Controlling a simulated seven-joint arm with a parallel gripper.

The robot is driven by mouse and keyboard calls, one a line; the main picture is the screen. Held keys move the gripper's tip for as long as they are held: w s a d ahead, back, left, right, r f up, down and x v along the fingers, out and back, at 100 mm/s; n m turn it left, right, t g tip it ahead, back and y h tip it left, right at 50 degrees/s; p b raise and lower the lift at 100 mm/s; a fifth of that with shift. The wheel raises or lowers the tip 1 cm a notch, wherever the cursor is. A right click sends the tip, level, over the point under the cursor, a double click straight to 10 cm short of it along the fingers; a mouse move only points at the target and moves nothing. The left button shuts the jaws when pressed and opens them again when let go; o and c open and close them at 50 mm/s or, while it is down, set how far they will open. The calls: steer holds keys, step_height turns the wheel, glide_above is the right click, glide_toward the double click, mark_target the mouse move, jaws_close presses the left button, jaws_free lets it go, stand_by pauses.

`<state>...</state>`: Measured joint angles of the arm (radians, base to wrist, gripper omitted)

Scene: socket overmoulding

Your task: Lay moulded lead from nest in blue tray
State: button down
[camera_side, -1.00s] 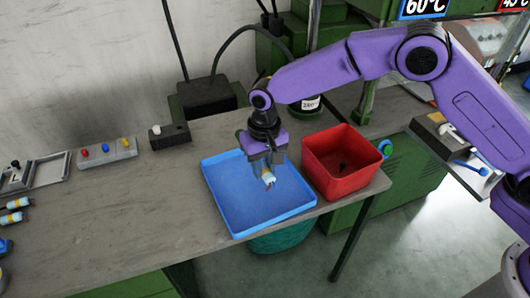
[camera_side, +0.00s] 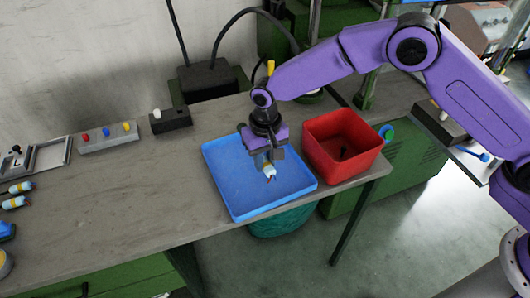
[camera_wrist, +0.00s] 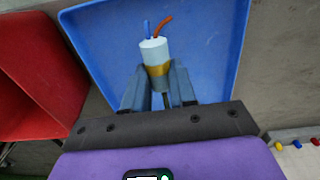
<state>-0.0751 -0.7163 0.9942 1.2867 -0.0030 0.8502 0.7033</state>
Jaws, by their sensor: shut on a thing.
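My gripper (camera_side: 266,166) is shut on the moulded lead (camera_side: 269,171), a small pale cylinder with a yellow band. In the wrist view the lead (camera_wrist: 154,52) sits between the two grey fingers (camera_wrist: 158,88), with a blue and a red wire end pointing away from me. The blue tray (camera_side: 232,196) lies below on the bench, empty apart from the held lead over it. It also fills the middle of the wrist view (camera_wrist: 205,50). I cannot tell whether the lead touches the tray floor.
A button box (camera_side: 108,137) and a small switch box (camera_side: 170,120) stand at the back left.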

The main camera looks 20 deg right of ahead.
mark_target(265, 183)
steer(key=shift+f, duration=3.15)
steer(key=c, duration=0.8)
jaws_free()
step_height(265, 183, up, 17)
steer(key=shift+s+r, duration=0.1)
steer(key=shift+r, duration=0.1)
steer(key=shift+d, duration=0.1)
